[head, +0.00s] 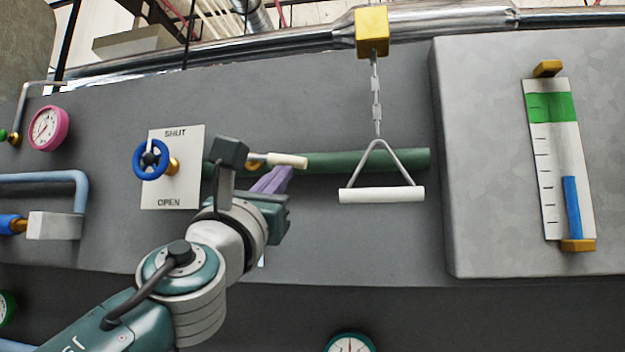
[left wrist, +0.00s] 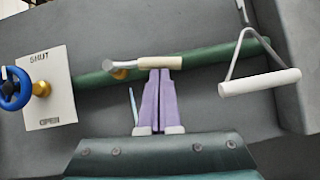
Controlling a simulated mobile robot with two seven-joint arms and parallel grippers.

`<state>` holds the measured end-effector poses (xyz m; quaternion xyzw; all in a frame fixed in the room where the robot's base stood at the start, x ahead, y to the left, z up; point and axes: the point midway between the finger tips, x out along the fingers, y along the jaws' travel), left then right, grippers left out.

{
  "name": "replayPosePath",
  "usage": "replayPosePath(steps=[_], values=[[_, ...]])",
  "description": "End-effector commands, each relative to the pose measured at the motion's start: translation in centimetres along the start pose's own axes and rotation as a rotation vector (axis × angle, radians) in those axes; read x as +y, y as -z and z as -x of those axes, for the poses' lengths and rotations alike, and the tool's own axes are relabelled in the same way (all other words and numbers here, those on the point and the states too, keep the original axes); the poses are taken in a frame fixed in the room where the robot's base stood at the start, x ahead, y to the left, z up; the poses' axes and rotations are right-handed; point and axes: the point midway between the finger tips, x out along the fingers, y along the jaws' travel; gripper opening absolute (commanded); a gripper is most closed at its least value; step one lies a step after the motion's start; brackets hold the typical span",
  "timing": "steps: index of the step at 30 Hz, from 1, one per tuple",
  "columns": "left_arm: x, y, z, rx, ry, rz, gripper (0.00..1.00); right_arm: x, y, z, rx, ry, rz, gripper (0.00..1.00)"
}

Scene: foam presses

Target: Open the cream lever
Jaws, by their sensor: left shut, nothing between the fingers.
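The cream lever (head: 287,160) lies roughly level in front of a dark green pipe, on a brass-coloured pivot at its left. It also shows in the left wrist view (left wrist: 160,63), with a grey stem running left from the cream grip. My left gripper (head: 275,179) has purple fingers, shut and empty. In the left wrist view its fingertips (left wrist: 160,72) are just below the cream grip. I cannot tell whether they touch it. My right gripper is in neither view.
A white plate (head: 187,190) marked SHUT and OPEN carries a blue handwheel (head: 152,160) at left. A white pull handle (head: 382,195) hangs on a chain at right. A grey box (head: 480,150) with a level gauge juts out further right.

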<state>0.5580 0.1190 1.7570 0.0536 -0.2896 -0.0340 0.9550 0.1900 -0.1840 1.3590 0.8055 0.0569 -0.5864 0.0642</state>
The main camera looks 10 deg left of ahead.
Motion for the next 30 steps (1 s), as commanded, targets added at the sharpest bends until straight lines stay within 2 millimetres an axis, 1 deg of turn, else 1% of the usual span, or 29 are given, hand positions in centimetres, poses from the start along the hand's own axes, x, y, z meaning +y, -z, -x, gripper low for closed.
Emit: replayPosePath(steps=[3, 10, 30], values=[[-0.25, -0.48, -0.35, 0.0, -0.037, 0.057, 0.0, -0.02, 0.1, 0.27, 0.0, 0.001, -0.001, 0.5], [-0.41, -0.96, -0.65, -0.001, -0.08, 0.121, 0.0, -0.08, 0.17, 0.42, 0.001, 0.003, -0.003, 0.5], [-0.39, -0.99, -0.65, -0.003, -0.095, 0.141, 0.0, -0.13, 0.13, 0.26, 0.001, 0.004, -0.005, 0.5]])
